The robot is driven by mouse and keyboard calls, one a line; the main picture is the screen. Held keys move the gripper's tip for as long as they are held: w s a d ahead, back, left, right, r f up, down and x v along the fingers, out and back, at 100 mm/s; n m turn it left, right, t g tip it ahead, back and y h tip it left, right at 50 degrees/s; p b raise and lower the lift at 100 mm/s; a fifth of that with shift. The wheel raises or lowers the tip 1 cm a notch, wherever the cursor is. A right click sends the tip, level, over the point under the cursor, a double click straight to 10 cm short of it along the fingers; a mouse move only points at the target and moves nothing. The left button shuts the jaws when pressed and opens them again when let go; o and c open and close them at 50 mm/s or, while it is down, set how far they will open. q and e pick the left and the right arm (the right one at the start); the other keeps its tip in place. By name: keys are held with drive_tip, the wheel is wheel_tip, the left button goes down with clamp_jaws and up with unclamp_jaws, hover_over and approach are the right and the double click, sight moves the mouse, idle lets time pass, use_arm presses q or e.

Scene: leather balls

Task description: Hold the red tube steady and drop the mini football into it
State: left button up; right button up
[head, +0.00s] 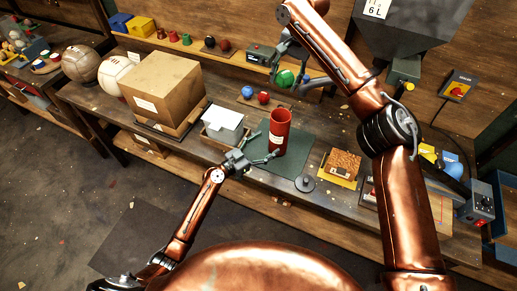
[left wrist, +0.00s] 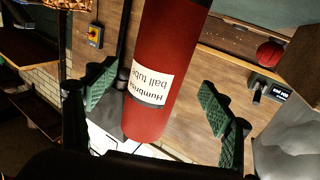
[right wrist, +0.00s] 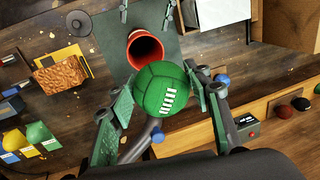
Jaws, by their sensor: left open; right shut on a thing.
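The red tube (head: 279,133) stands upright on a dark green mat (head: 302,160), its mouth open upward. Its label reads "ball tube" in the left wrist view (left wrist: 150,80). My left gripper (head: 260,158) is open, its padded fingers on either side of the tube with gaps showing. The green mini football (head: 285,78) has white laces, seen in the right wrist view (right wrist: 162,90). My right gripper (head: 290,74) is shut on it, holding it above the bench. In the right wrist view the ball partly covers the near edge of the tube's mouth (right wrist: 146,50).
A white-topped box (head: 224,124) and a big cardboard box (head: 163,86) stand left of the tube. A brown block on a yellow pad (head: 343,165) and a dark round disc (head: 304,183) lie to the right. Blue (head: 247,92) and red (head: 264,97) balls sit behind.

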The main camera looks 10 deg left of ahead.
sight(279, 136)
use_arm(q)
drive_tip(key=x, duration=0.7)
drive_tip(key=c, duration=1.7)
drive_tip(key=shift+o, duration=0.2)
use_arm(e)
wheel_tip(279, 136, down, 13)
idle(0.7)
drive_tip(key=o, duration=1.3)
drive_tip(key=r, duration=0.4)
drive_tip(key=d+r, duration=0.1)
drive_tip(key=r, duration=0.3)
drive_tip(key=d+r, duration=0.1)
drive_tip(key=r, duration=0.2)
drive_tip(key=shift+s+d+r, duration=0.1)
drive_tip(key=shift+s+r, duration=0.3)
